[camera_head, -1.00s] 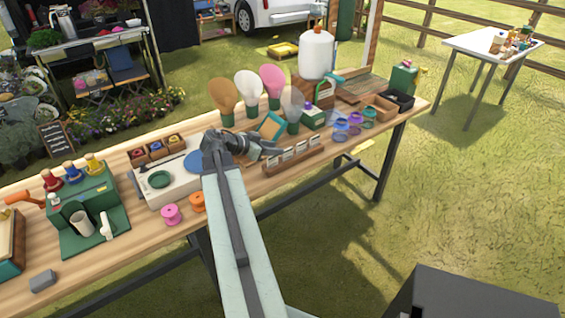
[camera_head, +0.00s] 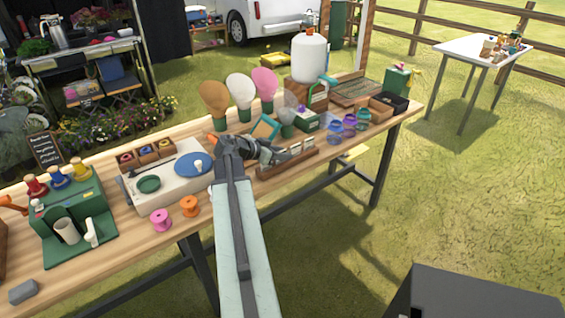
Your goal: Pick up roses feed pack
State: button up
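Several small white packs (camera_head: 296,152) stand in a row in a low wooden rack (camera_head: 288,168) near the table's front edge. Their labels are too small to read, so I cannot tell which one is the roses feed pack. My gripper (camera_head: 272,155) is at the left end of this rack, pointing right and partly covering that end. I cannot tell whether its fingers are open or touch a pack.
Small coloured jars (camera_head: 349,124) are to the right. A white board with a blue disc (camera_head: 194,163) and spools (camera_head: 189,206) are to the left.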

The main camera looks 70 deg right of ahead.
grip_shut()
jog(key=shift+r, duration=0.1)
notch_tip(320, 180, up, 10)
jog(key=p, duration=1)
jog(key=shift+r, duration=0.1)
